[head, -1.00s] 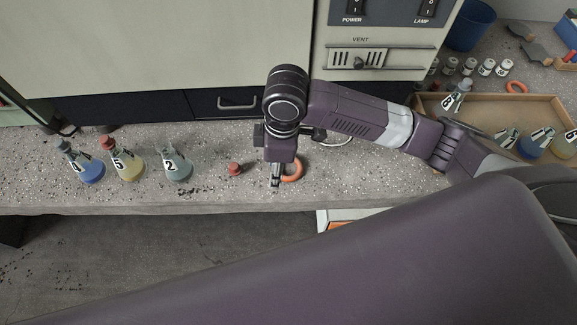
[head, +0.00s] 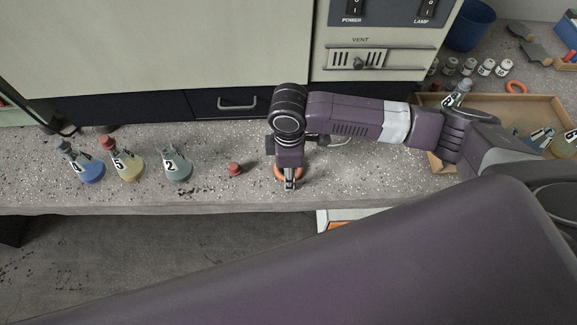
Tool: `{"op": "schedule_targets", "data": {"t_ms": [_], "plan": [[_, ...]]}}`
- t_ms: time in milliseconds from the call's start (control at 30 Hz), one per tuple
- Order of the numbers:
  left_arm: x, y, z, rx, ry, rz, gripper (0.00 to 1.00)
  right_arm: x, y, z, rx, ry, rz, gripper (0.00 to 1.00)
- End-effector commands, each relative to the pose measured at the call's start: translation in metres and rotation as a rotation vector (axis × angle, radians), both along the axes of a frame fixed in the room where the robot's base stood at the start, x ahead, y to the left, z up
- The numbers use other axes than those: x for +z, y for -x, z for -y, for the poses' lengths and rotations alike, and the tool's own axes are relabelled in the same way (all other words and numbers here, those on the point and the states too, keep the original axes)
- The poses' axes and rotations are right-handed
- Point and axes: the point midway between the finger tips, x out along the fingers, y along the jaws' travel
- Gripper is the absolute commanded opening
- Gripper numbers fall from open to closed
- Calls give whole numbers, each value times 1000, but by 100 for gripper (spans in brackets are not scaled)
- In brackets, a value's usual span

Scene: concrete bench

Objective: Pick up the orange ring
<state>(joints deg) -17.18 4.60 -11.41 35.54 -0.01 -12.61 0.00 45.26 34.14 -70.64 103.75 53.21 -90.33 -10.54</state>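An orange ring (head: 279,173) lies on the speckled bench near its front edge, in the middle of the head view. My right gripper (head: 290,186) points down directly over it and hides its middle; orange shows on both sides of the fingers. I cannot tell whether the fingers touch the ring or how far apart they are. A second orange ring (head: 516,87) lies at the far right, behind the wooden tray. My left gripper is not in view.
A red stopper (head: 235,169) stands just left of the gripper. Further left are a clear flask (head: 177,168), a yellow flask (head: 130,170) and a blue flask (head: 90,172). A wooden tray (head: 540,100) with flasks is at right. A large cabinet (head: 160,50) stands behind.

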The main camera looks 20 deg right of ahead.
Motion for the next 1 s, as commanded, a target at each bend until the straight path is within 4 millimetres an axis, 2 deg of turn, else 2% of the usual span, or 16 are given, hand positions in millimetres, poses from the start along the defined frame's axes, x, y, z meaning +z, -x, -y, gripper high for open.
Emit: {"op": "schedule_targets", "data": {"t_ms": [167, 500, 867, 1000], "plan": [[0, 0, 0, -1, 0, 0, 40, 0, 0, 0, 1, 0, 0, 35], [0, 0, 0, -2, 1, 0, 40, 0, 0, 0, 1, -1, 0, 0], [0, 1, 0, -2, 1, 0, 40, 1, 0, -1, 1, -2, 2, 0], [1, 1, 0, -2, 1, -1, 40, 8, -1, -1, 0, -2, 3, 0]]}}
